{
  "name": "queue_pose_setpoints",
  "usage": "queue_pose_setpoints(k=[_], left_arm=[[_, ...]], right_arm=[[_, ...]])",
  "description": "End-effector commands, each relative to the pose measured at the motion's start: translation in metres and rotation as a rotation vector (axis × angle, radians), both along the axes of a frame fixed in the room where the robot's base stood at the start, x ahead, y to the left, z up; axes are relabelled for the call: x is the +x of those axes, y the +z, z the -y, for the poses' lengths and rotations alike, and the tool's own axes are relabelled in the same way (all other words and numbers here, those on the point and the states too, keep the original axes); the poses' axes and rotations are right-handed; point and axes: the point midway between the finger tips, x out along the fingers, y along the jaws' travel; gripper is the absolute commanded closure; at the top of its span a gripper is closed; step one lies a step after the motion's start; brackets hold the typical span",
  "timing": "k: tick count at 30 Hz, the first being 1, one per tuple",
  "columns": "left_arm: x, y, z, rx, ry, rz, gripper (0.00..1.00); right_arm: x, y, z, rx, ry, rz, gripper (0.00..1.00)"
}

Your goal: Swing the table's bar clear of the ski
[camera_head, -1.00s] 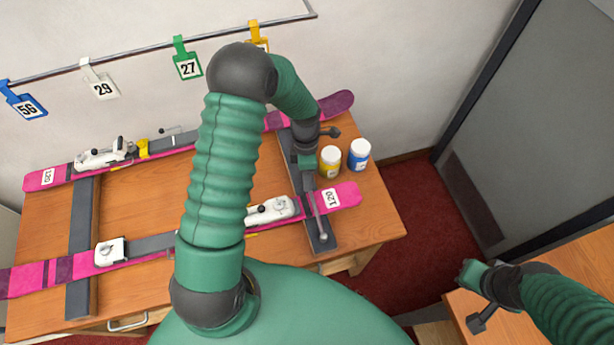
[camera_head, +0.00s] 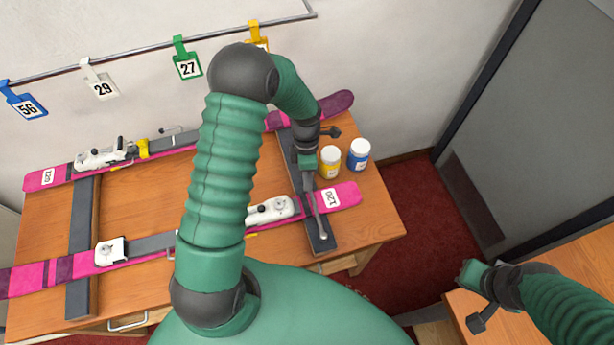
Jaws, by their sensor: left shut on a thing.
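The near pink ski (camera_head: 345,195) lies across the table (camera_head: 375,215), with a white "120" label near its right end. The table's grey metal bar (camera_head: 317,212) lies over this ski, running along the dark right support (camera_head: 326,245). My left gripper (camera_head: 308,172) reaches down from above and is shut on the bar's far end, behind the ski. The arm hides part of the ski's middle. My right gripper (camera_head: 467,275) is at the lower right, away from the ski and bar; its fingers are too small to read.
A yellow-labelled jar (camera_head: 330,163) and a blue-labelled jar (camera_head: 358,155) stand close to the right of my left gripper. A second pink ski (camera_head: 340,104) lies at the back. Numbered tags hang from a wall rail (camera_head: 140,54).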

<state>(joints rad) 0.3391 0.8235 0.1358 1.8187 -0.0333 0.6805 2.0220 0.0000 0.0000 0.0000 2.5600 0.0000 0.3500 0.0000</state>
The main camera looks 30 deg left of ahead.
Motion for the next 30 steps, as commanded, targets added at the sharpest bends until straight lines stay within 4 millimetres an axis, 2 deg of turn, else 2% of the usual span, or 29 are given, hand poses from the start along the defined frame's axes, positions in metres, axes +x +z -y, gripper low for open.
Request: queue_pose_setpoints(k=[8,14,22,30], left_arm=[[0.013,0.0,0.011,0.0,-0.091,0.003,1.0],[0.029,0.0,0.031,0.001,-0.239,0.005,1.0],[0.049,0.0,0.069,0.0,-0.493,0.005,1.0],[0.059,0.001,0.112,0.0,-0.75,0.005,1.0]], right_arm=[[0.0,0.0,0.0,0.0,0.0,0.0,1.0],[0.0,0.0,0.0,0.0,0.0,0.0,1.0],[0.0,-0.001,0.0,0.0,0.0,0.0,1.0],[0.0,-0.001,0.0,0.0,0.0,0.0,1.0]])
